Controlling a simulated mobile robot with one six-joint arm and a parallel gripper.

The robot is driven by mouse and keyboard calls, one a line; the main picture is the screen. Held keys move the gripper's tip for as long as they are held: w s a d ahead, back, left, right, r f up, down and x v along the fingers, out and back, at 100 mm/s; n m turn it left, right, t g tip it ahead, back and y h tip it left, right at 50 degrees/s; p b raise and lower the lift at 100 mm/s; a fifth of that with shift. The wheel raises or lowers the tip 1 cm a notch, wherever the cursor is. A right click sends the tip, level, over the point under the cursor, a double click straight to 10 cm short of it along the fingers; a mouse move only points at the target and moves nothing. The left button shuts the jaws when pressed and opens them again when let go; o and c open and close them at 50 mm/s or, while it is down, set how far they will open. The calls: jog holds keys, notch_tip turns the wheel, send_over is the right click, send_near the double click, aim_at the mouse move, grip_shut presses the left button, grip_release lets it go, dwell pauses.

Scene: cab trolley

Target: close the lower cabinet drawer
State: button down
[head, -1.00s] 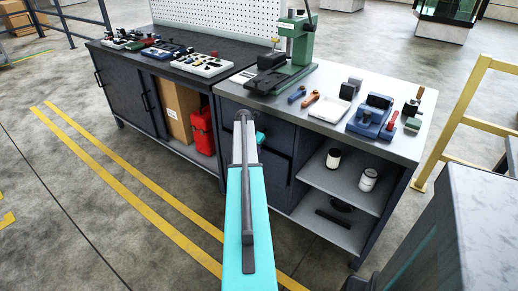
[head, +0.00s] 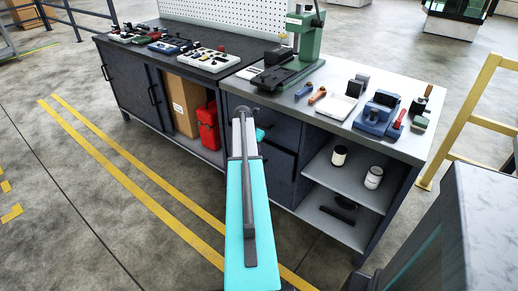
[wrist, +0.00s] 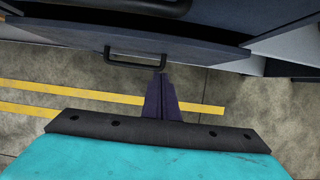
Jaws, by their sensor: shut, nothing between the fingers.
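The lower cabinet drawer (wrist: 200,47) is a dark blue-grey front with a black bar handle (wrist: 135,61), across the top of the wrist view. In the head view, the lower drawer front (head: 279,172) shows beside my arm, which hides part of it. How far it stands out is hard to tell. My gripper (wrist: 160,78) is shut and empty. Whether the tips touch the front cannot be told. My arm hides the fingers in the head view.
The upper drawer (head: 275,127) sits above. Open shelves (head: 335,180) with jars are to the right, and a red can (head: 208,127) stands in the left bay. The bench top holds a green press (head: 305,45) and tools. A yellow rail (head: 458,120) stands at right.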

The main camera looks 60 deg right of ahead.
jog(key=v, duration=0.7)
jog(key=shift+r, duration=0.3)
jog(key=shift+a, duration=0.15)
